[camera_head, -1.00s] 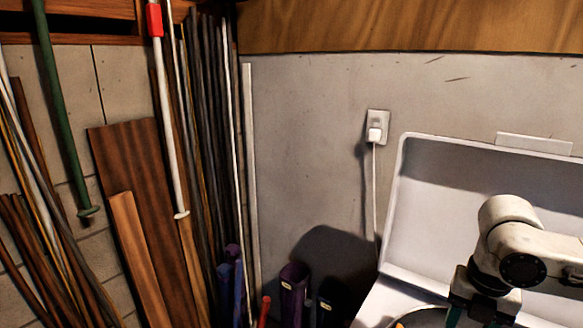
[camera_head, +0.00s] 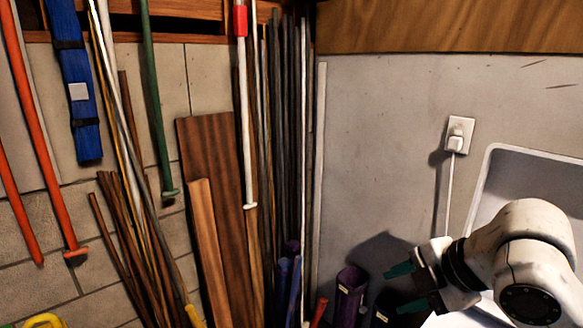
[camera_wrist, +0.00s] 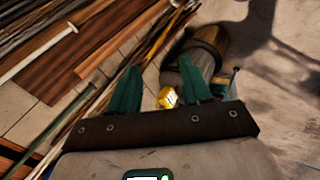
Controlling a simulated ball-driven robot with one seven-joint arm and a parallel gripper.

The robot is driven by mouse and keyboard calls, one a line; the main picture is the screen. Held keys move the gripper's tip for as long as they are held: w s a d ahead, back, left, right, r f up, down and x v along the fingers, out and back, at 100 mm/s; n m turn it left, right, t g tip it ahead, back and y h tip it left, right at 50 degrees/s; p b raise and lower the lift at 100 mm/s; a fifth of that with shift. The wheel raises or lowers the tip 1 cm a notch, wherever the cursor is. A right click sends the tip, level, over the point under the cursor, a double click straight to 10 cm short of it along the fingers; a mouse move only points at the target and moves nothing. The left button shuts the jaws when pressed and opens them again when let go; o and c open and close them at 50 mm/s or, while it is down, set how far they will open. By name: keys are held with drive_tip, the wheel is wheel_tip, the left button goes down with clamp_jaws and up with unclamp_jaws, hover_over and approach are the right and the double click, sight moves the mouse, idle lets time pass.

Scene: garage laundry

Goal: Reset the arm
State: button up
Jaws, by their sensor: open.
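My gripper (camera_head: 408,287) is at the lower right of the head view, in front of the grey wall and the white machine. Its two green fingers are apart, with nothing between them, and they point left. In the wrist view my gripper (camera_wrist: 155,88) shows both green fingers spread. Behind them, out of reach, are a dark wood-toned cylinder and a small yellow thing, which I cannot identify.
A white open-lidded appliance (camera_head: 510,165) stands at the right, behind my arm. Long poles and planks (camera_head: 213,170) lean at the left. An outlet (camera_head: 459,133) with a plugged-in cord is on the wall.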

drive_tip(key=s+a+f+m+t+y, duration=0.1)
drive_tip(key=a+f+m+t+y, duration=0.1)
drive_tip(key=a+f+m, duration=0.5)
drive_tip(key=s+d+f+m+g+h, duration=0.2)
drive_tip(key=s+d+f+m, duration=0.2)
drive_tip(key=s+f+m, duration=0.7)
drive_tip(key=s+d+f+m+g+h, duration=0.2)
drive_tip(key=s+d+f, duration=0.3)
drive_tip(key=s, duration=0.5)
drive_tip(key=s+d+f+m+g+h, duration=0.2)
drive_tip(key=s+d+f, duration=0.3)
drive_tip(key=s+f, duration=0.3)
drive_tip(key=shift+s+f+m+g+h, duration=0.3)
drive_tip(key=shift+s+f+g+h, duration=0.15)
drive_tip(key=shift+s, duration=0.65)
drive_tip(key=shift+r, duration=0.15)
drive_tip(key=shift+c, duration=0.5)
